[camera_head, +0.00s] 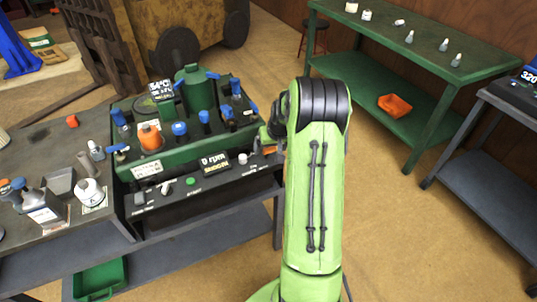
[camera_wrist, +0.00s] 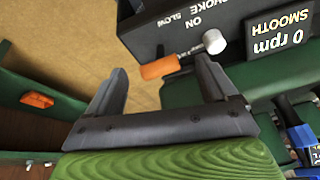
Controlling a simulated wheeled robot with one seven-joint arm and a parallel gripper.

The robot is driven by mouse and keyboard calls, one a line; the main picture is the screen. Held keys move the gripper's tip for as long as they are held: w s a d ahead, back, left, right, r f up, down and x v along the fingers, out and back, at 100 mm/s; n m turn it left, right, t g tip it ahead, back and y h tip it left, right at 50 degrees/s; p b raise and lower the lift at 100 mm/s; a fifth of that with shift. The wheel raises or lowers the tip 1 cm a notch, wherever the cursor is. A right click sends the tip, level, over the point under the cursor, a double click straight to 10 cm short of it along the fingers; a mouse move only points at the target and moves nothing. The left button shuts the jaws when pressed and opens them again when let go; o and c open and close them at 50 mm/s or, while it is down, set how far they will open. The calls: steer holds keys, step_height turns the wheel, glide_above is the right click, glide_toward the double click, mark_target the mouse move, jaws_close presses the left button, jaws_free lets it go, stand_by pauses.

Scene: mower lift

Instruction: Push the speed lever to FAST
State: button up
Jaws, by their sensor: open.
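An orange-handled lever (camera_wrist: 160,66) sits on the dark control panel (camera_wrist: 150,32) near the upside-down SLOW label. It also shows in the head view (camera_head: 269,150), at the panel's right end beside my arm. My gripper (camera_wrist: 162,68) is open and empty in the wrist view. The orange handle appears between its two fingertips; I cannot tell how far beyond them it is or whether they touch. In the head view my gripper is mostly hidden by my green arm. No FAST label is readable.
A white knob (camera_wrist: 214,42) stands on the panel close to the orange lever. A display (camera_head: 215,162) reads 0 rpm. The green machine (camera_head: 150,168) carries several bottles and blue-capped parts. A green bench (camera_head: 480,60) stands at the back right, with open floor before it.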

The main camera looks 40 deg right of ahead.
mark_target(268, 154)
steer(key=x, duration=0.4)
steer(key=shift+b, duration=0.3)
